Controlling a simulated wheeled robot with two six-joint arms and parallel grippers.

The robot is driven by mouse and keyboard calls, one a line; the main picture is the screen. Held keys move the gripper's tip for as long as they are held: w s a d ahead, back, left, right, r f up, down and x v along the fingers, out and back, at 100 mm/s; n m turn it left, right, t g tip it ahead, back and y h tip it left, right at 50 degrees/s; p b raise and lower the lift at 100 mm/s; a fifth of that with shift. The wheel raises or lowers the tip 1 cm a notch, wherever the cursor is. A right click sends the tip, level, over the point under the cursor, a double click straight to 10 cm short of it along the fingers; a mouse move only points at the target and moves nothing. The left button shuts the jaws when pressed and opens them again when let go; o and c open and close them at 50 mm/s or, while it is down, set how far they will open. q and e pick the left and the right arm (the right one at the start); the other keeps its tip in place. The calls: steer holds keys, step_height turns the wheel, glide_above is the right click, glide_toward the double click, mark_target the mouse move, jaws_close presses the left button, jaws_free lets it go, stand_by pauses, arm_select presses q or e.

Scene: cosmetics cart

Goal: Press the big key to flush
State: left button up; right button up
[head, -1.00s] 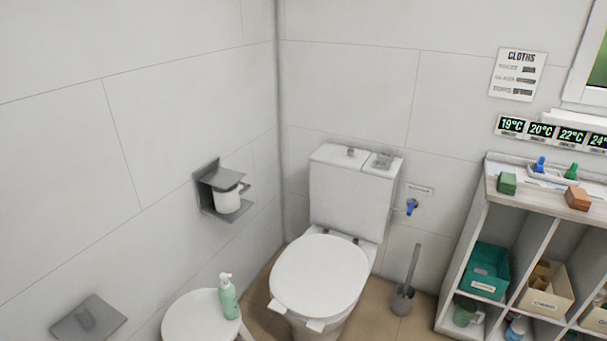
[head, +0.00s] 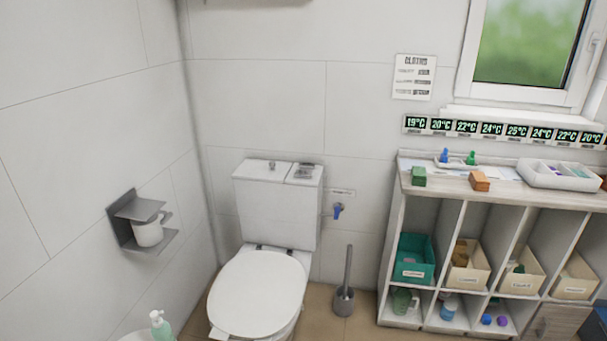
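The white toilet stands in the corner with its lid (head: 258,294) closed. Its cistern (head: 277,212) is against the back wall. On the cistern top are a small grey knob-like piece (head: 271,165) at the left and a larger grey plate-like piece (head: 304,171) at the right. They are too small here to tell which of them is a key. Neither of my grippers shows in the head view.
A toilet paper holder (head: 143,222) is on the left wall. A toilet brush (head: 344,298) stands right of the toilet, below a blue-handled valve (head: 338,211). A shelf unit (head: 400,262) with bins fills the right. A green pump bottle (head: 160,327) is at the bottom left.

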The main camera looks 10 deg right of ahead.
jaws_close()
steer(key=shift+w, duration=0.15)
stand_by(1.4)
